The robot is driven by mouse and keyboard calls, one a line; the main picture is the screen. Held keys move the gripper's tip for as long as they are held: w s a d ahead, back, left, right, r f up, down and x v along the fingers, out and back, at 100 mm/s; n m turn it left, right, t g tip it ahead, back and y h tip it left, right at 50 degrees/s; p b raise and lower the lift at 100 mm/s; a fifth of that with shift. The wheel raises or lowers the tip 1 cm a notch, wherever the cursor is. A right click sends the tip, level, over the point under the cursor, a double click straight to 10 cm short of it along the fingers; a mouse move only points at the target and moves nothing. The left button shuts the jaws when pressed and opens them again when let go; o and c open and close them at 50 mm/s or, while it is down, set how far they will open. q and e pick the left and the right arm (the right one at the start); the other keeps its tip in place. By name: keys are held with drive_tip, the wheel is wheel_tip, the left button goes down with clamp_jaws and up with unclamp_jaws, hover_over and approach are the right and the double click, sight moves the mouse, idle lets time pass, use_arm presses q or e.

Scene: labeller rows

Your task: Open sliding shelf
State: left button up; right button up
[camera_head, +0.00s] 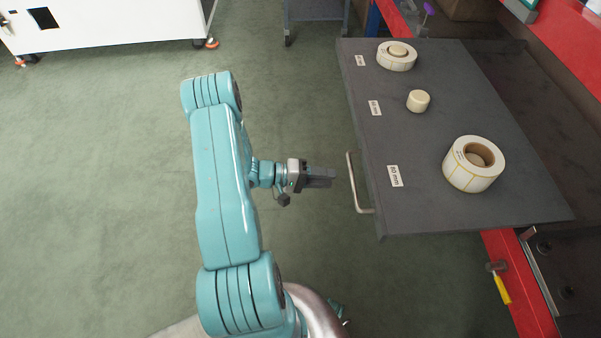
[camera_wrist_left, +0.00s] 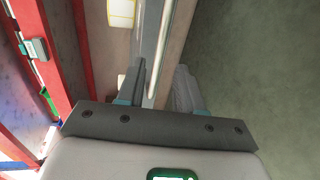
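The sliding shelf (camera_head: 440,200) is a dark grey board at the right of the head view, with a pale bar handle (camera_head: 351,180) on its left front edge. My right gripper is not in view.
Label rolls stand on the shelf: a large one (camera_head: 473,178), a small one (camera_head: 418,101) and a flat one (camera_head: 397,58). A red frame (camera_head: 515,270) with a yellow-handled tool (camera_head: 501,287) lies below right. Green floor (camera_head: 120,150) is open at the left.

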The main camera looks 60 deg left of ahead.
use_arm(q)
drive_tip(key=v, duration=0.8)
drive_tip(key=shift+p, duration=0.4)
